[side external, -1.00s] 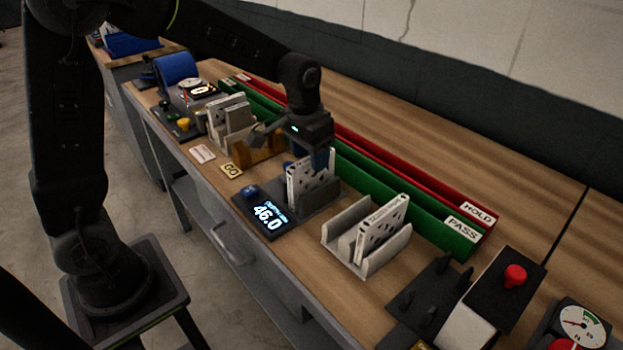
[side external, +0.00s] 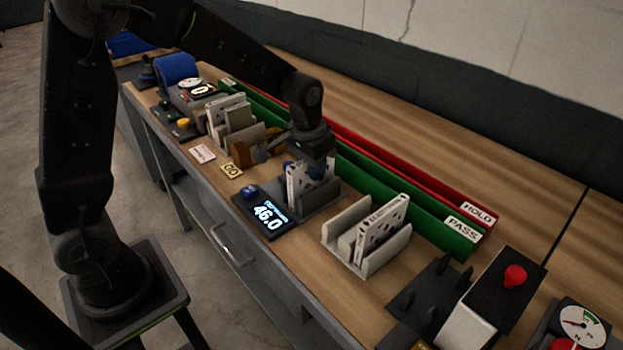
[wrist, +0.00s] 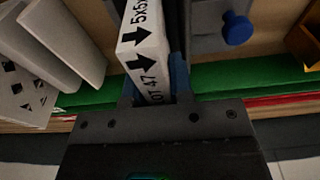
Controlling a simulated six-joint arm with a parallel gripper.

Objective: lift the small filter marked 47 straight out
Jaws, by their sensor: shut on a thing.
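The small white filter marked 47 (side external: 297,184) stands upright in the dark slotted holder (side external: 328,197) behind a display reading 46.0 (side external: 267,215). In the wrist view, the edge of this filter (wrist: 146,60) shows black arrows, "5x5" and "LOT 47". My gripper (side external: 315,170) points down over the filter and is shut on its upper part, with a blue finger on each side. The fingers hide part of the filter in the side view. I cannot tell whether its bottom edge is clear of the holder.
A grey rack (side external: 338,240) with another white filter (side external: 381,228) stands to the right. Green PASS (side external: 420,222) and red HOLD (side external: 440,195) channels run behind. A brown block (side external: 250,153) and upright filters (side external: 222,118) stand to the left. A blue knob (wrist: 237,28) is close by.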

